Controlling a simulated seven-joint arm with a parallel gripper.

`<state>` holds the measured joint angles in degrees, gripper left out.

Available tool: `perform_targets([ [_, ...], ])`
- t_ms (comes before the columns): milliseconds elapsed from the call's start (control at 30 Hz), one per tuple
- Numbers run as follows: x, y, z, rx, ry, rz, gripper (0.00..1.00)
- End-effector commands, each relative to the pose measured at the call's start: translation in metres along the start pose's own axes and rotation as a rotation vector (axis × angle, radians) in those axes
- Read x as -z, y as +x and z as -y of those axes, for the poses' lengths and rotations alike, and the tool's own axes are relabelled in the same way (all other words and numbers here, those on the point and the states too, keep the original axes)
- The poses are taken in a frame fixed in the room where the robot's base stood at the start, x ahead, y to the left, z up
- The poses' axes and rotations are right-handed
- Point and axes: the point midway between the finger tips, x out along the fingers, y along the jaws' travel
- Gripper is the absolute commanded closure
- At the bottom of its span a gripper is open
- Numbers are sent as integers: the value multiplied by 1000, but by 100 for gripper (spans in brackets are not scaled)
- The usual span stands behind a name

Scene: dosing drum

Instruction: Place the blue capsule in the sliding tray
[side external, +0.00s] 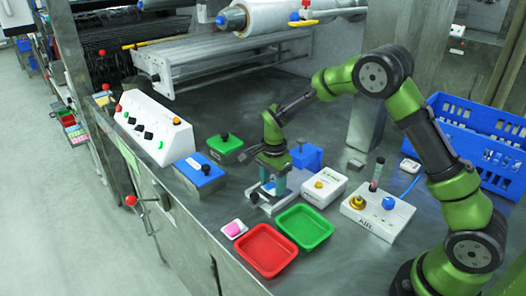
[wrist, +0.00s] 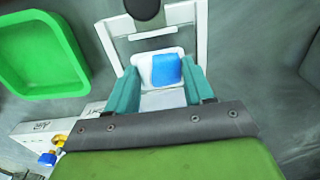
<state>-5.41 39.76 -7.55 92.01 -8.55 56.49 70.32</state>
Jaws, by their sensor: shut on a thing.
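The blue capsule (wrist: 166,70), a blue block on a white rounded base, sits between the two teal fingers of my gripper (wrist: 161,78) in the wrist view. The fingers are shut on it, close against the sides of the white base. In the side view my gripper (side external: 271,190) points down, low over the metal table, and its fingers largely hide the capsule. A pale frame (wrist: 188,14) with a dark knob lies just beyond the fingertips in the wrist view. It looks like the sliding tray, but I cannot tell whether the capsule rests on it.
A green bin (side external: 303,228) and red bin (side external: 265,251) stand in front. A pink capsule (side external: 238,228) lies left of the red bin. A white box (side external: 324,187), a control box (side external: 377,213) and blue block (side external: 307,157) are close right and behind. A blue crate (side external: 478,145) stands far right.

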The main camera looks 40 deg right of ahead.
Motion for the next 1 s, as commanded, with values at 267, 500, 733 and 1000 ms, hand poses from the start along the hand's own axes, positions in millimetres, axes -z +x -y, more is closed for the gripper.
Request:
perform_targets([
  [267,0,2,0,-1,0,0,22],
  [500,0,2,0,0,0,0,22],
  [733,0,-24,1,4,-2,-1,22],
  [1000,0,-82,1,5,-1,-1,22],
])
